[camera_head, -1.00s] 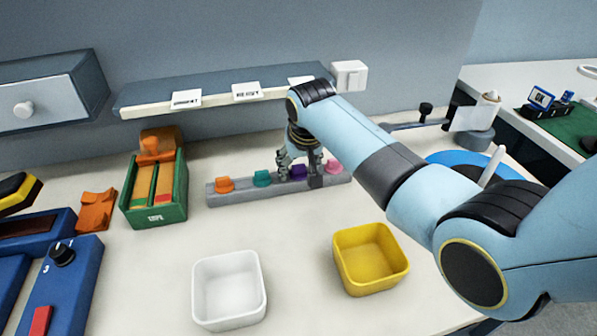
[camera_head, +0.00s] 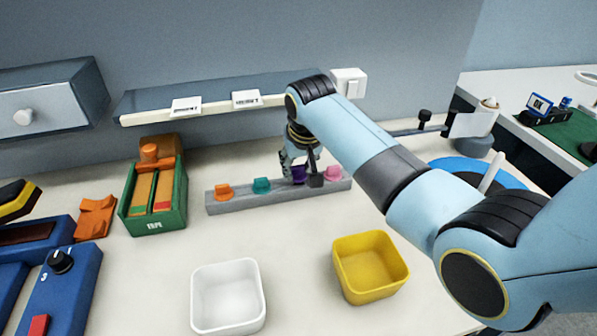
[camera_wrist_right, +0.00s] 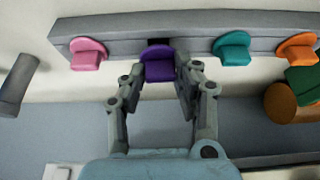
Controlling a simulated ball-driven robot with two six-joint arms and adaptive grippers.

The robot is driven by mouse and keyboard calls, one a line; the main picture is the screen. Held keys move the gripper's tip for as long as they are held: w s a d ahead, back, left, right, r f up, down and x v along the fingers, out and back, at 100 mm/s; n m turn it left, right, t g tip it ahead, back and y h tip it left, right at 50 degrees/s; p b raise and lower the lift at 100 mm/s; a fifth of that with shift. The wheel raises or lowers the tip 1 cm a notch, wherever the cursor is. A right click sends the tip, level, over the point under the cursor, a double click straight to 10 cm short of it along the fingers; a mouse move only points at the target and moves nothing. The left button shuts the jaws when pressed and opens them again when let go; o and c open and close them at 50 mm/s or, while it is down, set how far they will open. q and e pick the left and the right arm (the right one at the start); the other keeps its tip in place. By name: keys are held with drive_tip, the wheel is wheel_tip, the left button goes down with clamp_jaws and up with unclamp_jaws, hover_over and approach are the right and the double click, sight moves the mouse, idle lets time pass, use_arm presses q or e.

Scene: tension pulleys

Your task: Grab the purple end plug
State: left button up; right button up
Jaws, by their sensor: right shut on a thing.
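The purple end plug (camera_head: 298,175) is at a long grey rack (camera_head: 237,203) on the table, between a teal plug (camera_head: 261,186) and a pink plug (camera_head: 334,173). An orange plug (camera_head: 224,190) stands at the rack's left end. My right gripper (camera_head: 301,170) is over the rack with its fingers shut on the purple plug. In the right wrist view the purple plug (camera_wrist_right: 158,66) is between the fingertips (camera_wrist_right: 160,76), and a dark slot shows beside it at the rack. I cannot tell whether it is clear of the slot. My left gripper is not in view.
A white bin (camera_head: 228,325) and a yellow bin (camera_head: 371,296) stand in front of the rack. A green box (camera_head: 152,222) with orange pieces is to its left. A shelf with label cards (camera_head: 246,98) runs behind. The table between rack and bins is clear.

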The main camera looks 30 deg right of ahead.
wheel_tip(320, 180, up, 2)
drive_tip(key=s+d+r, duration=0.7)
drive_tip(key=s, duration=0.1)
drive_tip(key=shift+s+d, duration=0.4)
